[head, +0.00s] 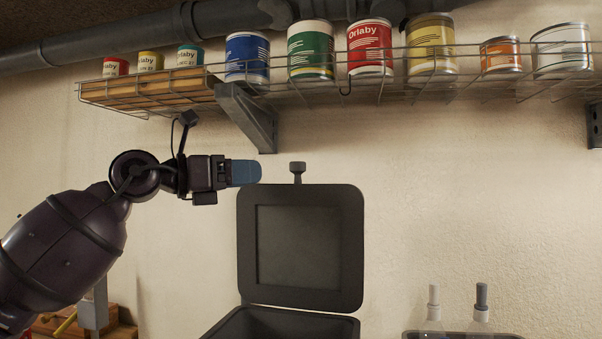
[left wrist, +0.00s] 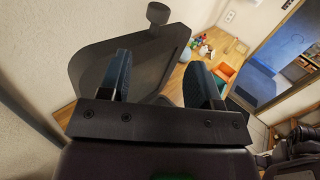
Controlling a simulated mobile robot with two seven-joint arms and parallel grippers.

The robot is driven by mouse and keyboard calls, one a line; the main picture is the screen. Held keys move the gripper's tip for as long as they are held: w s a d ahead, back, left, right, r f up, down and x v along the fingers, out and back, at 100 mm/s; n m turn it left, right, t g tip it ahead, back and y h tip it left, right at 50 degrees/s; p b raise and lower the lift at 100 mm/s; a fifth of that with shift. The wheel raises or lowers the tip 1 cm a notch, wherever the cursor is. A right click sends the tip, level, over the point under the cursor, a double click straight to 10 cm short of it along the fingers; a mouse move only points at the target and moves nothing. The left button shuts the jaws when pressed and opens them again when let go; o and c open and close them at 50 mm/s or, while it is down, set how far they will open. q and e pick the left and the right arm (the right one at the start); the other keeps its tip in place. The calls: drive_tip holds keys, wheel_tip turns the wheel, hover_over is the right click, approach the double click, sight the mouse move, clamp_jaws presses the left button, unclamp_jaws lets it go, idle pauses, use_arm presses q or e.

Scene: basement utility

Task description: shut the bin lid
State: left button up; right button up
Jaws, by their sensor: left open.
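The dark bin lid (head: 301,245) stands raised, nearly upright, in the head view, with a small knob (head: 297,170) on its top edge. The bin body (head: 285,322) shows below it with its top open; its lower part is out of frame. My left gripper (head: 246,173) is at the lid's upper left corner, beside the knob and apart from it. In the left wrist view my left gripper (left wrist: 162,82) shows two separated blue fingers with nothing between them. The lid (left wrist: 95,72) and knob (left wrist: 158,13) lie beyond them. My right gripper is not in view.
A wire shelf (head: 330,90) with several paint cans (head: 370,48) and a metal bracket (head: 246,115) hangs above my left gripper. Bottles (head: 481,302) stand at lower right. Wooden boxes (head: 120,328) sit at lower left. The wall right of the lid is clear.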

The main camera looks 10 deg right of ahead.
sight(291, 164)
use_arm(q)
drive_tip(key=shift+m+t+y, duration=0.3)
drive_tip(key=x, duration=0.3)
drive_tip(key=r+p+x, duration=0.1)
drive_tip(key=x, duration=0.2)
drive_tip(key=r+x, duration=0.1)
drive_tip(key=x, duration=0.3)
drive_tip(key=shift+w+d, duration=0.2)
drive_tip(key=shift+d, duration=0.25)
drive_tip(key=shift+f, duration=0.1)
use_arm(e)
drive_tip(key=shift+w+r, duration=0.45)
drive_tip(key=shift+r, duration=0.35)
use_arm(q)
drive_tip(key=shift+w, duration=0.1)
drive_tip(key=shift+c, duration=0.3)
